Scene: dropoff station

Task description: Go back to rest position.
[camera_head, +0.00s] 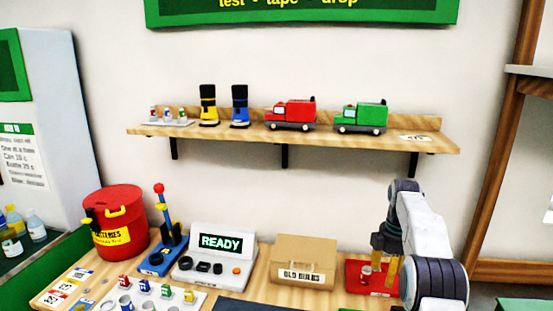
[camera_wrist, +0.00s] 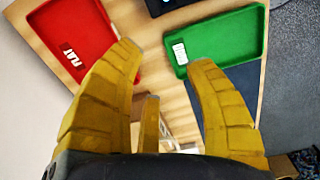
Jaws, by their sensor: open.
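My gripper (camera_head: 385,280) hangs at the right end of the workbench in the head view, with its yellow fingers pointing down by the red tray (camera_head: 354,266). In the wrist view my gripper (camera_wrist: 165,58) has its yellow fingers spread apart with nothing between them. A small red-and-white item (camera_head: 366,275) shows in or over the red tray, beside the fingers. In the wrist view the red tray (camera_wrist: 65,25), labelled FLAT, lies left and a green tray (camera_wrist: 225,35) lies right. How high the fingers are above the bench is hard to tell.
A cardboard box (camera_head: 303,255), a tester reading READY (camera_head: 221,243), a blue-based lever stand (camera_head: 163,250) and a red bin (camera_head: 115,220) line the bench. A wooden post (camera_head: 505,140) stands right.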

